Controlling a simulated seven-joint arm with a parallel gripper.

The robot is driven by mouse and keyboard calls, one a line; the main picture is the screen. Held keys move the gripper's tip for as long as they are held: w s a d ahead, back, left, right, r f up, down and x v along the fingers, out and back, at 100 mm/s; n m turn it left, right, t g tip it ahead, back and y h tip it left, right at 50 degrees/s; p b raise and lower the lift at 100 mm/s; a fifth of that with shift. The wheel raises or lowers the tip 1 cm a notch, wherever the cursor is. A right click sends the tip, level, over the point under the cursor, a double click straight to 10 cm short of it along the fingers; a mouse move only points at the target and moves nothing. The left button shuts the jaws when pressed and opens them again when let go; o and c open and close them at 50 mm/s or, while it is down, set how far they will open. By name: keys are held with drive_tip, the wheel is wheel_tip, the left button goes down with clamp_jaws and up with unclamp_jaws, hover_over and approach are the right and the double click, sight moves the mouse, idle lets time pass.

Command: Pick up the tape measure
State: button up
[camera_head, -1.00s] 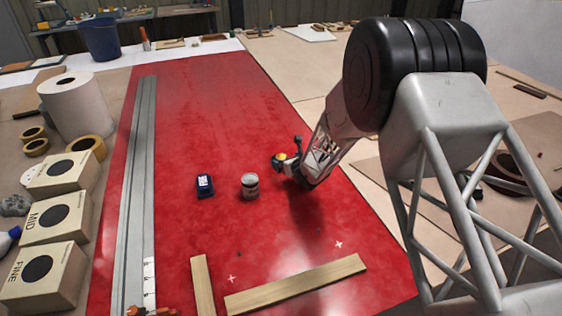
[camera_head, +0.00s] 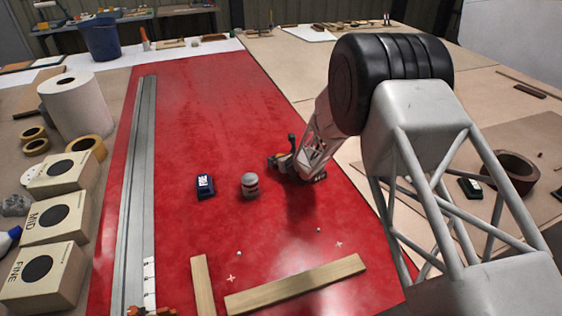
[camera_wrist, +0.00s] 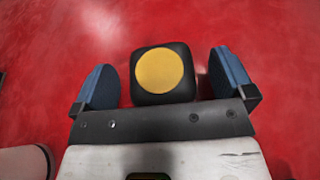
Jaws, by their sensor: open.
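The tape measure (camera_wrist: 163,72), a black rounded block with a round yellow face, lies on the red surface in the wrist view. My gripper (camera_wrist: 165,85) is open, with one blue finger on each side of it. In the head view my gripper (camera_head: 283,163) is low over the red surface, right of a small jar. It hides the tape measure there.
The small jar (camera_head: 250,186) stands just left of my gripper, and a dark blue labelled block (camera_head: 205,186) lies further left. A long metal rail (camera_head: 137,190) and wooden strips (camera_head: 296,285) border the red area. The far red surface is clear.

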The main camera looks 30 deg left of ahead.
drive_tip(key=shift+w+a+f, duration=0.2)
drive_tip(key=shift+w+a, duration=0.05)
drive_tip(key=shift+a, duration=0.2)
idle(0.3)
drive_tip(key=c, duration=1.1)
drive_tip(key=shift+r, duration=0.2)
drive_tip(key=shift+c, duration=0.2)
drive_tip(key=shift+r, duration=0.6)
wheel_tip(320, 180, up, 2)
drive_tip(key=s+d, duration=0.3)
drive_tip(key=s, duration=0.1)
drive_tip(key=s+d+r, duration=0.1)
drive_tip(key=s+d, duration=0.2)
drive_tip(key=s, duration=0.1)
drive_tip(key=s+d, duration=0.3)
drive_tip(key=s, duration=0.1)
drive_tip(key=shift+s+d+r, duration=0.2)
drive_tip(key=shift+s+d, duration=0.1)
drive_tip(key=shift+s, duration=0.1)
